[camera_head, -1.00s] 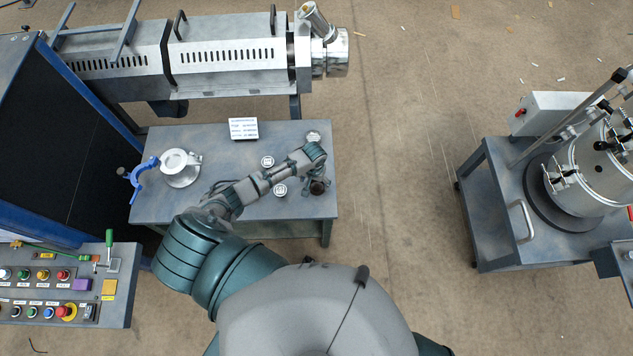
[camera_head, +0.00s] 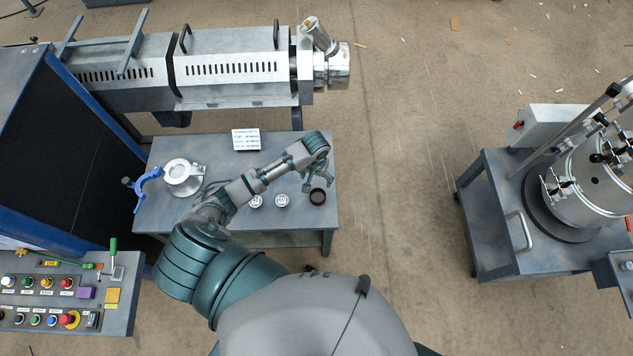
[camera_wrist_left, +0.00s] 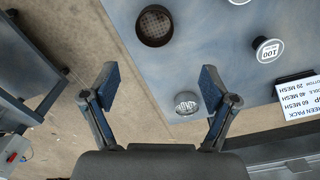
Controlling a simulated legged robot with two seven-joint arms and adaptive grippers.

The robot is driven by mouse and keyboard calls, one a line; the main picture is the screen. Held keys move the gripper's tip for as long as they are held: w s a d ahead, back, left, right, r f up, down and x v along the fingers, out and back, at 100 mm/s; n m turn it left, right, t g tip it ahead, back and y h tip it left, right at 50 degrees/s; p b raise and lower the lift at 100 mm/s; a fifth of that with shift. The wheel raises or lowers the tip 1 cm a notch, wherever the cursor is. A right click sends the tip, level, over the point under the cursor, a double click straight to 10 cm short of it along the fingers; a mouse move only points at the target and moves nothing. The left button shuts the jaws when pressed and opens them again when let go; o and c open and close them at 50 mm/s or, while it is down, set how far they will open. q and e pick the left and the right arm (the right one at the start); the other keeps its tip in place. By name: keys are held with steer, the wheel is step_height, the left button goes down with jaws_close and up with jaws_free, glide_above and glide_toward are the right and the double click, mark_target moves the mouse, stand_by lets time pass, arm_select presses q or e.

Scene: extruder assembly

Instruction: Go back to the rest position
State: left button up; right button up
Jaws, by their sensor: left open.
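My left gripper (camera_head: 317,178) is over the right end of the grey workbench (camera_head: 160,222). A small metallic round piece (camera_wrist_left: 187,103) and a white disc marked 100 (camera_wrist_left: 268,50) lie on the bench. My right gripper is not in view.
Two labelled discs (camera_head: 255,201) (camera_head: 282,200), a sign (camera_head: 246,139), and a metal flange (camera_head: 183,177) with a blue clamp (camera_head: 146,186) are on the bench. The extruder barrel (camera_head: 230,68) is behind. A cart (camera_head: 480,190) stands right, with open floor between.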

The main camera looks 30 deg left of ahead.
arm_select(q)
steer(key=s+d+f+m+t+h, duration=0.1)
steer(key=s+d+m, duration=0.2)
steer(key=s+d, duration=0.55)
steer(key=s+a+r+t, duration=0.25)
steer(key=s+r, duration=0.25)
steer(key=s, duration=0.7)
step_height(320, 180, down, 26)
steer(key=s+a+r+m+g, duration=0.1)
steer(key=s, duration=0.2)
steer(key=s+a+f+g+y, duration=0.1)
steer(key=s+a+f, duration=0.2)
steer(key=s+f, duration=1.4)
steer(key=shift+s, duration=0.2)
steer(key=shift+g, duration=0.25)
